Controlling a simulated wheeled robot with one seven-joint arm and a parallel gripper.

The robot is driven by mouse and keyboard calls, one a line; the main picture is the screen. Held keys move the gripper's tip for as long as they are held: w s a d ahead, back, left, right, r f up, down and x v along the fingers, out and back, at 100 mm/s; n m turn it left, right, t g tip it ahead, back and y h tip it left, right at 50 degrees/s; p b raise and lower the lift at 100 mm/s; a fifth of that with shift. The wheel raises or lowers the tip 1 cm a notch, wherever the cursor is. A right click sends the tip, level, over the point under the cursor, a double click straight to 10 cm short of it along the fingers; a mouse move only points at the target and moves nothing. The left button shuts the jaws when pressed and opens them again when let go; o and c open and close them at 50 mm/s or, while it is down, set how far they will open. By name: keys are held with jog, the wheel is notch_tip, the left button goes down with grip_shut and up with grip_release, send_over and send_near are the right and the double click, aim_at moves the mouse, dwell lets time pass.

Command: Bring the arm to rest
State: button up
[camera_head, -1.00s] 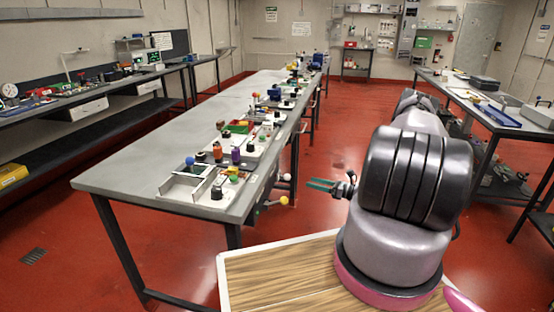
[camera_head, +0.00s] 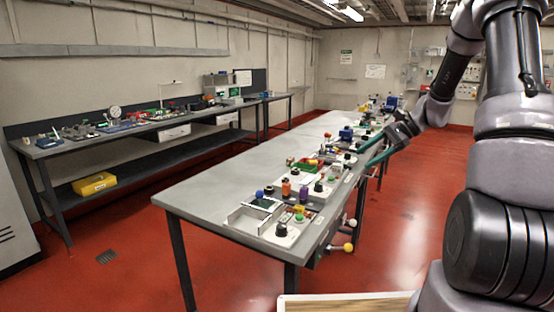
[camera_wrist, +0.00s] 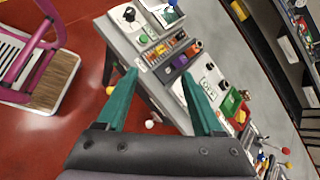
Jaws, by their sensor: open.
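My gripper (camera_head: 374,152) is at the right edge of the long grey table (camera_head: 215,178) in the head view, raised above the level of its top. Its two green fingers are apart with nothing between them. In the wrist view my gripper (camera_wrist: 160,92) shows both green fingers spread, with the table edge and red floor beyond them. My arm (camera_head: 500,110) rises on the right of the head view, and bends down to the gripper. It hides part of the room behind it.
Battery parts, knobs and a white tray (camera_head: 249,217) line the table's right side. Round-ended handles (camera_head: 347,247) stick out from its near right edge. A side bench (camera_head: 150,128) runs along the left wall, with a yellow box (camera_head: 94,184) beneath. Red floor (camera_head: 425,190) is open right of the table.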

jog(key=s+a+r+n+t+h, duration=0.2)
jog(key=s+r+n+t+h, duration=0.1)
jog(key=s+r, duration=0.7)
jog(key=s+a+r+n+t+h, duration=0.1)
jog(key=s+r+n+t+h, duration=0.2)
jog(key=s+r, duration=0.7)
jog(key=s+n+h, duration=0.2)
jog(key=s+n, duration=0.1)
jog(key=s, duration=0.3)
jog(key=shift+a, duration=0.4)
dwell(0.8)
